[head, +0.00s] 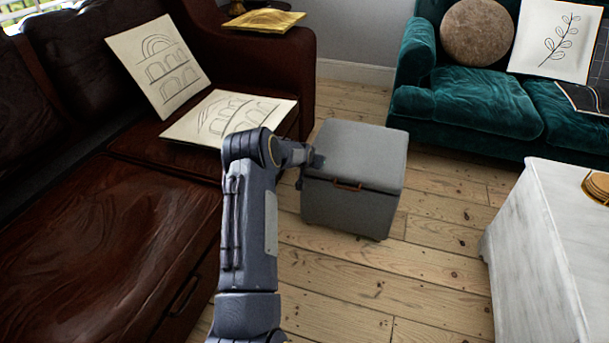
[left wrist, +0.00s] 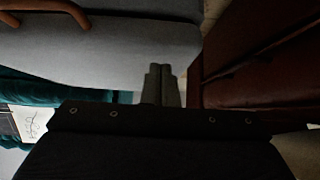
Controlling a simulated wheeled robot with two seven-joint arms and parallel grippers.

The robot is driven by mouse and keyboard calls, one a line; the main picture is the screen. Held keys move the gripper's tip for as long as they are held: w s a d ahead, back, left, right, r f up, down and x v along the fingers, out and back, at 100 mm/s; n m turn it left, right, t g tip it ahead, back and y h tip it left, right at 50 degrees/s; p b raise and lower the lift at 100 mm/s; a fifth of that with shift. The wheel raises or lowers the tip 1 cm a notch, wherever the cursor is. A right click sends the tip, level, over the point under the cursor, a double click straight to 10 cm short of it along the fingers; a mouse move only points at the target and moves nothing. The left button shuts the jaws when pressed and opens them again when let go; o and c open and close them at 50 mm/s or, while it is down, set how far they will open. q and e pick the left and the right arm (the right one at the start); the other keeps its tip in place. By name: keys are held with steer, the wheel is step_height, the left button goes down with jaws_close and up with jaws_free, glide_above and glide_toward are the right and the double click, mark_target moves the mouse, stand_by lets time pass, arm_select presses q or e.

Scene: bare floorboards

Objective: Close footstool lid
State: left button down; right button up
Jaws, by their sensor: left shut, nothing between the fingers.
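The grey footstool (head: 348,212) stands on the floorboards between the brown sofa and the teal sofa. Its lid (head: 362,150) lies flat on top and looks shut, with a brown handle (head: 348,185) at the front edge. My left gripper (head: 318,160) is at the lid's left edge near the front corner; whether it touches is not clear. In the left wrist view the shut, empty fingers (left wrist: 161,85) point at the grey footstool surface (left wrist: 90,55), and the handle (left wrist: 60,15) shows at the upper left. My right gripper is not in view.
The brown leather sofa (head: 110,240) is close on the left, with two drawn-on cushions (head: 230,115). A teal sofa (head: 470,100) stands at the back right. A white table (head: 545,260) is at the right. Floorboards in front of the footstool are clear.

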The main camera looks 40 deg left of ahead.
arm_select(q)
steer(key=s+d+p, duration=0.3)
steer(key=s+d, duration=0.1)
steer(key=s, duration=0.4)
steer(key=shift+d, duration=0.1)
steer(key=s+d+r+h, duration=0.2)
steer(key=s+d+r, duration=0.2)
steer(key=d+r, duration=0.5)
steer(key=s+d+r+h, duration=0.1)
steer(key=s+d+r, duration=0.2)
steer(key=d+r, duration=0.6)
steer(key=s+d+r+m+g+h, duration=0.1)
steer(key=s+d+r+m+h, duration=0.15)
steer(key=s+d, duration=0.8)
steer(key=s+d+r+m+g+h, duration=0.15)
steer(key=s+d+r, duration=0.4)
steer(key=s, duration=0.85)
step_height(320, 180, up, 34)
steer(key=d+p, duration=0.2)
steer(key=p, duration=3.3)
steer(key=shift+f+n+h+p, duration=0.15)
steer(key=shift+n+h+p, duration=0.15)
steer(key=shift+h+p, duration=0.1)
